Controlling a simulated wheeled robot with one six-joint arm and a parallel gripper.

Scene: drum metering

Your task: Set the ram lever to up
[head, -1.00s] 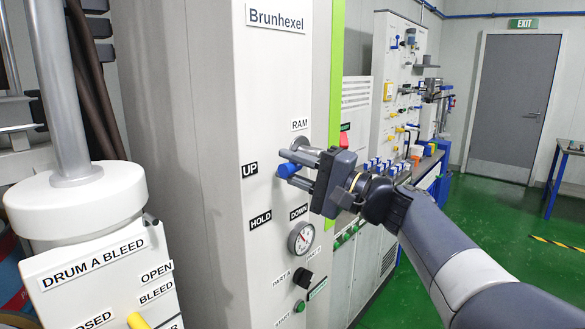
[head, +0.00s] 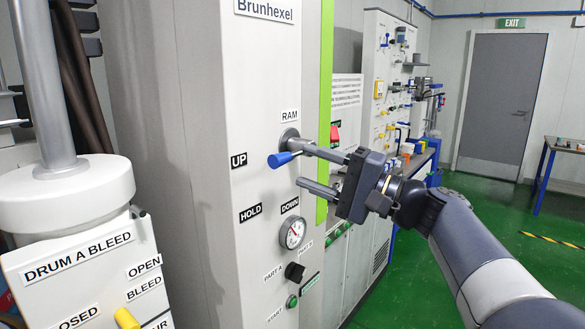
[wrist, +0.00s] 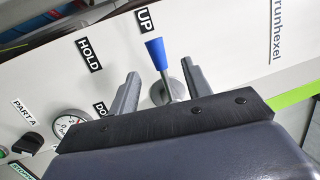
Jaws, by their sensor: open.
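The ram lever (head: 281,159) has a blue handle on a round grey pivot below the RAM label (head: 289,115). Its handle points left and slightly down, towards the UP label (head: 239,160). In the wrist view the blue handle (wrist: 156,53) also points at the UP label (wrist: 145,19). My gripper (head: 303,165) is open and empty, just right of the lever and in front of the panel. In the wrist view its two fingers stand on either side of the lever, with gaps visible.
The HOLD (head: 250,213) and DOWN (head: 289,205) labels sit below the lever, with a pressure gauge (head: 292,232) under them. The drum A bleed unit (head: 85,270) stands at the left. Green floor (head: 470,200) is open at the right.

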